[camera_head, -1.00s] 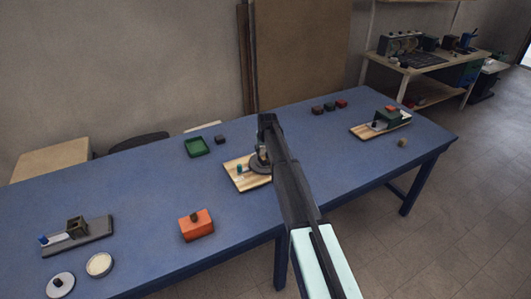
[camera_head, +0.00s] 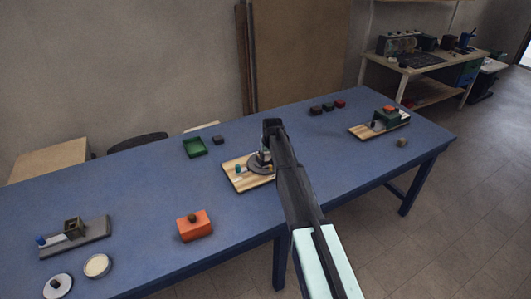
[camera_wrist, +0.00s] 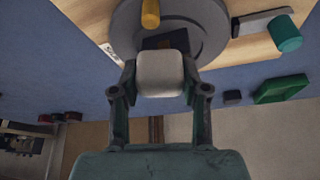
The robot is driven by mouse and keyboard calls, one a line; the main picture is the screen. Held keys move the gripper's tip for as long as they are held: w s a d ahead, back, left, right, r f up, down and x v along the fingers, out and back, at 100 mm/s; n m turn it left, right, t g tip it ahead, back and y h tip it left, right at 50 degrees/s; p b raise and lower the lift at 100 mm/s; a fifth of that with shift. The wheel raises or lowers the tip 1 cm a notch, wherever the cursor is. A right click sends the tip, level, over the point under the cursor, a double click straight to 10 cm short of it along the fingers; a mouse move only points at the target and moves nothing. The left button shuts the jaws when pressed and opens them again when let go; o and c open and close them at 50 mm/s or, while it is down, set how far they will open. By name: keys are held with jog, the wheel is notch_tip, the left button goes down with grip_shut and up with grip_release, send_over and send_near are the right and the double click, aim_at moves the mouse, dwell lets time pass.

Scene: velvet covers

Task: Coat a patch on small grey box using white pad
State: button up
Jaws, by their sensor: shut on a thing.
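My gripper (camera_wrist: 160,80) is shut on a white pad (camera_wrist: 160,73), a pale block with rounded edges. In the wrist view the pad is in front of a grey round disc (camera_wrist: 212,22) on a wooden board (camera_wrist: 255,48). A dark flat thing (camera_wrist: 157,43) on the disc is partly hidden behind the pad; I cannot tell if it is the small grey box or whether the pad touches it. In the head view my gripper (camera_head: 264,157) is over the disc (camera_head: 258,169), largely covered by my arm. A small dark grey block (camera_head: 218,139) lies on the table behind the board.
A teal knob (camera_wrist: 288,36) and a yellow peg (camera_wrist: 150,14) stand near the pad. A green tray (camera_head: 194,148) is behind the board, an orange box (camera_head: 194,225) at front left. Another wooden board with a green block (camera_head: 386,116) is at right. Blue table surface lies clear between.

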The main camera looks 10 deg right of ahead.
jog(key=shift+w+a+b, duration=0.1)
jog(key=shift+w+a, duration=0.25)
jog(key=shift+w, duration=0.7)
jog(key=shift+w+a+b, duration=0.1)
jog(key=shift+w+a, duration=0.2)
jog(key=shift+w, duration=0.75)
jog(key=shift+w+a+b, duration=0.1)
jog(key=shift+w+a, duration=0.25)
jog(key=shift+w, duration=0.7)
notch_tip(320, 180, up, 3)
jog(key=shift+s+r+p, duration=0.1)
jog(key=shift+s+p, duration=0.05)
jog(key=shift+p, duration=0.35)
notch_tip(320, 180, up, 5)
jog(key=shift+f+p, duration=0.1)
jog(key=shift+p, duration=0.65)
jog(key=shift+f, duration=0.1)
